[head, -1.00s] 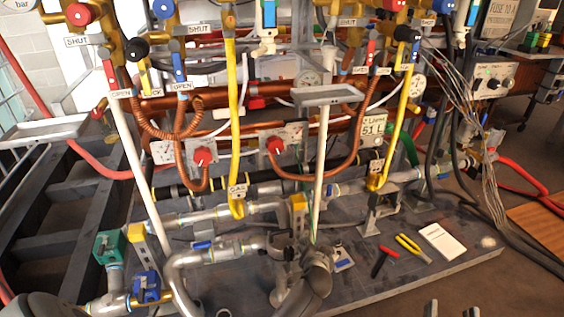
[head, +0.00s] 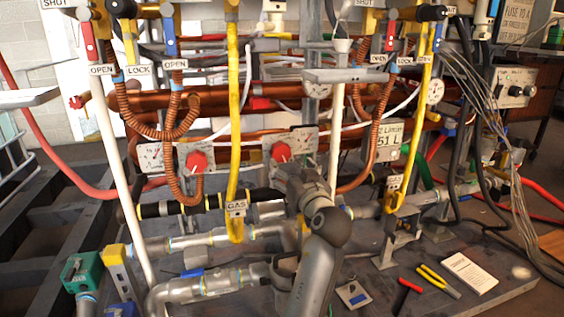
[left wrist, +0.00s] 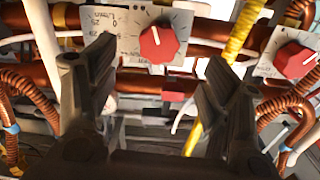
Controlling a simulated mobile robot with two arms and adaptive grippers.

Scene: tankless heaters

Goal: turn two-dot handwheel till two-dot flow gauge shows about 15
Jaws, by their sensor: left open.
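Two red handwheels sit on pale plates along the copper pipes in the head view, the left one (head: 197,160) and the right one (head: 281,152). The right plate bears a small flow gauge (head: 302,140); the left plate has another (head: 150,156). I cannot make out dot marks or needle readings. My left gripper (head: 300,180) is in front of the right handwheel. In the left wrist view, which looks upside down, its fingers (left wrist: 160,70) are open and empty. That handwheel (left wrist: 158,44) shows between and beyond them. The other (left wrist: 299,62) is at the right edge.
A yellow hose (head: 234,110) hangs between the handwheels. A white pole (head: 336,130) with a tray stands right of the right plate. Copper hoses (head: 372,140) loop nearby. A red-handled tool (head: 405,292), yellow pliers (head: 436,280) and a notepad (head: 470,272) lie at lower right.

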